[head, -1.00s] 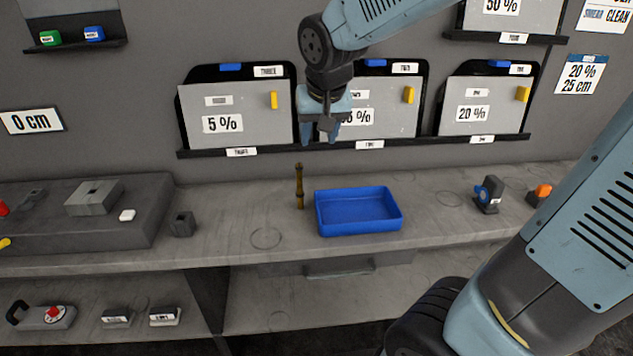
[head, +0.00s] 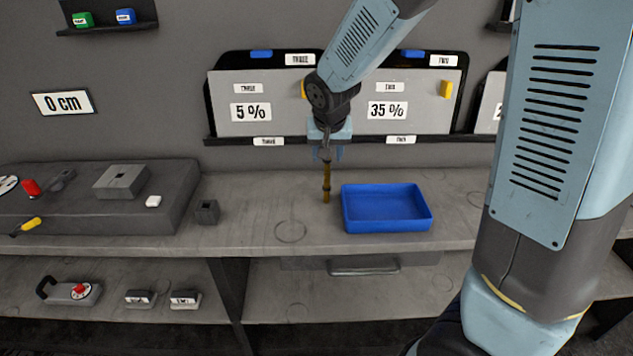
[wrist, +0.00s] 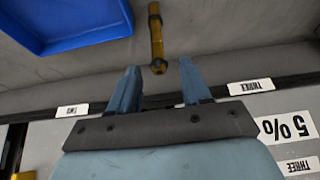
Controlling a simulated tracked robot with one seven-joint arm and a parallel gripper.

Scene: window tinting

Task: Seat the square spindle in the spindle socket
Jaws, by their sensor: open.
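The square spindle (head: 326,186) is a slim brass-brown rod standing upright on the bench, left of the blue tray. It also shows in the wrist view (wrist: 156,38), with one end near the gap between my fingertips. My gripper (head: 327,154) is above the spindle, pointing down. In the wrist view its fingers (wrist: 160,70) are apart with nothing gripped. A small dark block with a hole in its top (head: 207,212) sits on the bench to the left. A grey block with a slot (head: 122,181) sits on the raised platform. I cannot tell which is the spindle socket.
The blue tray (head: 386,222) is close to the spindle's right. The wall rack with the 5 % and 35 % panels (head: 250,108) stands behind my gripper. A white piece (head: 153,201) and a red-topped item (head: 31,188) lie on the platform. Bench between dark block and spindle is clear.

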